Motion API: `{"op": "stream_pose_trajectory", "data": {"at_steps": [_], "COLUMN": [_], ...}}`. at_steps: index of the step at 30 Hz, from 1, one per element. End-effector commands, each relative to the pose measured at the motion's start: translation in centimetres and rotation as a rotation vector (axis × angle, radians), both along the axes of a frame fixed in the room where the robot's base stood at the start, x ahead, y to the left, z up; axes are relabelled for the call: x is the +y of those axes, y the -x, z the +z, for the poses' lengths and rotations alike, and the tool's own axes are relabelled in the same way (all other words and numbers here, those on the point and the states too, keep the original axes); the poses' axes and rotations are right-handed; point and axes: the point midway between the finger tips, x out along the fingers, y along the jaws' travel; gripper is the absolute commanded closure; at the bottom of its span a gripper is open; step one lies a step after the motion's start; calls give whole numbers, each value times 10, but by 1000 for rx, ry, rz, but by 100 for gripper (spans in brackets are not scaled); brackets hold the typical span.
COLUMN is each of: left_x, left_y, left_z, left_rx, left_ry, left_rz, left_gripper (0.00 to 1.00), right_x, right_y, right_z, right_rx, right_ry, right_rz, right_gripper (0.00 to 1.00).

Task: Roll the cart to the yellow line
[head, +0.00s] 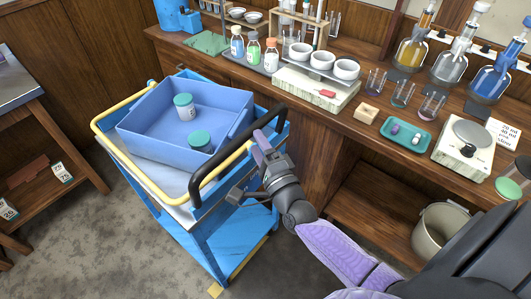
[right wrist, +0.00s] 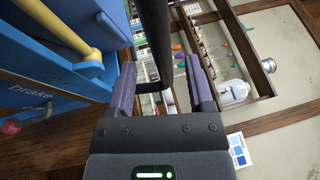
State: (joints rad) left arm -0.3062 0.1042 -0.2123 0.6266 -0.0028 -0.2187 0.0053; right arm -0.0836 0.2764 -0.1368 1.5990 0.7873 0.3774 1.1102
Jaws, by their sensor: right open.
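The blue cart (head: 205,229) stands beside the wooden bench, with yellow side rails and a black handle (head: 236,152) along its near right side. A blue bin (head: 150,139) with two teal-lidded jars sits on its top. My right gripper (head: 262,148) is open at the handle. In the right wrist view, the black handle (right wrist: 155,35) runs between the two purple fingers, apparently without being gripped. My left gripper is out of view.
The bench (head: 372,120) runs along the right, holding bottles, white bowls, flasks and a balance. A grey bucket (head: 440,228) stands under it. Another wooden table (head: 15,85) is at the left. Grey floor lies open in front and left of the cart.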

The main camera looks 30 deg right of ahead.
Motion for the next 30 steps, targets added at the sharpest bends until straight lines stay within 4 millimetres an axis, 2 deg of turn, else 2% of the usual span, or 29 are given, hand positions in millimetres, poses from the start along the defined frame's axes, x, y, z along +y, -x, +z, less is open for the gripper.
{"op": "stream_pose_trajectory", "data": {"at_steps": [4, 9, 30], "left_x": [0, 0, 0], "left_y": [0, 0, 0], "left_z": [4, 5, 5], "left_rx": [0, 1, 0], "left_ry": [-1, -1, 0], "left_rz": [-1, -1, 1], "left_gripper": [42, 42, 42], "right_x": [2, 3, 3], "right_y": [35, 55, 56], "right_z": [-6, -10, -10], "right_rx": [4, 2, 0], "right_ry": [0, -1, -1], "right_rz": [1, 1, 0], "right_gripper": [33, 33, 33]}}
